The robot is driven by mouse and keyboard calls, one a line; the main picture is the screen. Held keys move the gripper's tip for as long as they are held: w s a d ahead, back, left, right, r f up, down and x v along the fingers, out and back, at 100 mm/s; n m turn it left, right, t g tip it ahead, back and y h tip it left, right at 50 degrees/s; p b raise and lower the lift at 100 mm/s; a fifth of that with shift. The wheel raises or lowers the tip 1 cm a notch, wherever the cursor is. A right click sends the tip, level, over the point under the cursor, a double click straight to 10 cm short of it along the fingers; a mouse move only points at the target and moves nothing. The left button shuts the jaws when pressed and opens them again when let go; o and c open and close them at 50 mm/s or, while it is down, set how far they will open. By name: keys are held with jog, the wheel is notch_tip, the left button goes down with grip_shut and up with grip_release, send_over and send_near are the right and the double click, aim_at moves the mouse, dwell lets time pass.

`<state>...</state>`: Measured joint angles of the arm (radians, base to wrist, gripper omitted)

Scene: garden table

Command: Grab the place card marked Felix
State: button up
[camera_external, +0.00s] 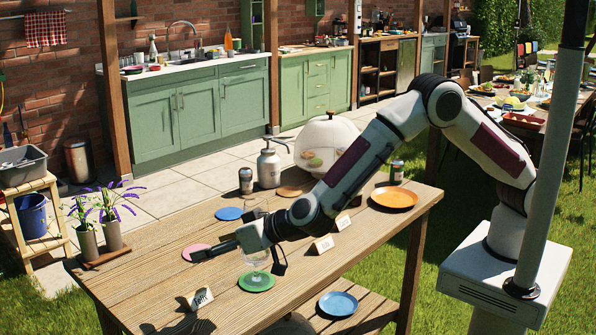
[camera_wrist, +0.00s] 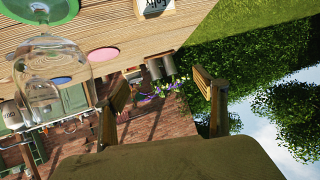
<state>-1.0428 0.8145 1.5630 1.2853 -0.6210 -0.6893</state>
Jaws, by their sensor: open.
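A white place card (camera_external: 201,298) stands near the table's front left edge; its lettering is too small to read surely. The card at the top of the wrist view (camera_wrist: 152,6) is cut off, and its name is not clearly legible. Two more white cards stand further right, one in the middle (camera_external: 322,244) and one behind it (camera_external: 342,222); I cannot surely read them. My gripper (camera_external: 197,256) is above the table, pointing left, up and behind the front left card. In the wrist view its two fingers (camera_wrist: 161,82) are wide apart with nothing between them.
Pink (camera_external: 197,251) and blue (camera_external: 229,213) coasters, flower pots (camera_external: 112,235), a metal dispenser (camera_external: 268,166) and a glass dome (camera_external: 325,140) are on the table. The front left tabletop (camera_external: 130,290) is mostly bare.

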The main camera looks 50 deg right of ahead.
jog(key=h, duration=0.2)
send_near(201, 298)
jog(key=shift+w+f, duration=0.25)
jog(key=shift+f, duration=0.6)
jog(key=shift+w, duration=0.1)
jog(key=shift+x, duration=1.25)
jog(key=shift+w, duration=0.15)
jog(key=shift+w+r+x, duration=0.1)
jog(key=shift+r+x, duration=0.1)
jog(key=shift+x, duration=1.05)
jog(key=shift+w+r+x, duration=0.1)
jog(key=shift+r+x, duration=0.1)
jog(key=shift+x, duration=1.05)
jog(key=shift+a, duration=0.1)
jog(key=c, duration=1.1)
